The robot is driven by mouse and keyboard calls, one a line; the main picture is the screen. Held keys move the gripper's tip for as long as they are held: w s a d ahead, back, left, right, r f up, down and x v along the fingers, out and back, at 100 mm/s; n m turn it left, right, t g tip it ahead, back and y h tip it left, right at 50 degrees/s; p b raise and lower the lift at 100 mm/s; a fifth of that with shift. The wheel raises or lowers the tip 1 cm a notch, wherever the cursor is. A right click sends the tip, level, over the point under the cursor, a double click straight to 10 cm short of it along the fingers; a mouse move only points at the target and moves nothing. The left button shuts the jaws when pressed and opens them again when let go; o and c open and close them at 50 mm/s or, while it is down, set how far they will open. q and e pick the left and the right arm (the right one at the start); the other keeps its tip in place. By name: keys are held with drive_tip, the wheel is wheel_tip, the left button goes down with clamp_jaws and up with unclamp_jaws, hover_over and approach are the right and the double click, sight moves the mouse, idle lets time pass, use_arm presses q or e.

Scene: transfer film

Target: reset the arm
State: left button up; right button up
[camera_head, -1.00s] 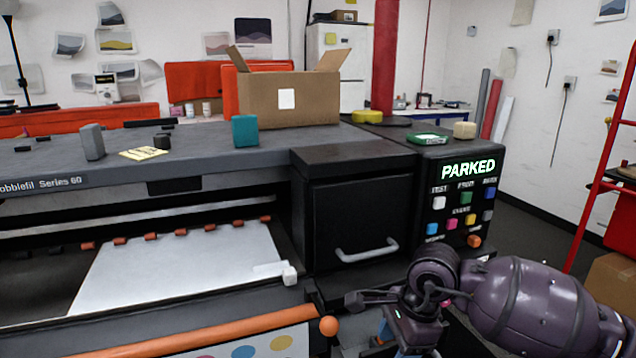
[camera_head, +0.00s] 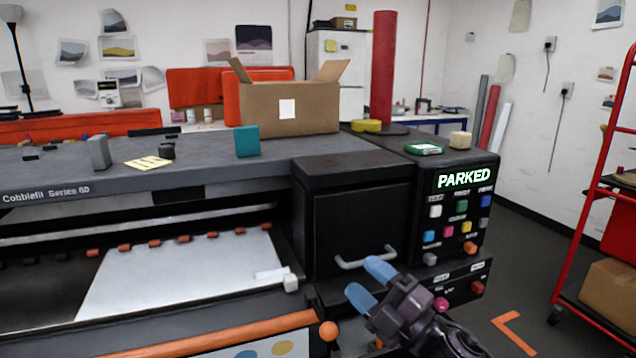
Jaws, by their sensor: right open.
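My right gripper (camera_head: 370,283) is at the lower middle, in front of the black cabinet door of the printer (camera_head: 360,225). Its two blue fingertips are spread apart with nothing between them. The fingers point up and left, just below the door's grey handle (camera_head: 366,258); I cannot tell whether they touch anything. My right arm (camera_head: 440,335) comes in from the bottom edge. My left gripper is not in view.
The control panel (camera_head: 461,215) reads PARKED above several coloured buttons. An open cardboard box (camera_head: 310,108), a teal block (camera_head: 247,141) and a yellow tape roll (camera_head: 366,126) stand on top. A white sheet (camera_head: 180,275) lies on the bed. A red cart (camera_head: 600,190) stands right.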

drive_tip(key=s+d+f+m+h+p, duration=0.1)
drive_tip(key=s+d+f+m+h, duration=0.4)
drive_tip(key=f+m, duration=0.4)
drive_tip(key=s+d+f+m+h+p, duration=0.1)
drive_tip(key=s+d+f+m+h, duration=0.1)
drive_tip(key=d+f+m+h, duration=0.6)
drive_tip(key=s+d+f+m+g+h, duration=0.1)
drive_tip(key=s+d+f+m+g, duration=0.1)
drive_tip(key=s+f, duration=0.5)
drive_tip(key=s+d+f+m+g+h+p, duration=0.1)
drive_tip(key=s+d+f+m, duration=0.3)
drive_tip(key=s, duration=1.1)
wheel_tip(320, 180, down, 3)
drive_tip(key=shift+d+f+g+h, duration=0.15)
drive_tip(key=shift+g+h, duration=0.25)
drive_tip(key=shift+g, duration=0.2)
drive_tip(key=shift+c, duration=0.3)
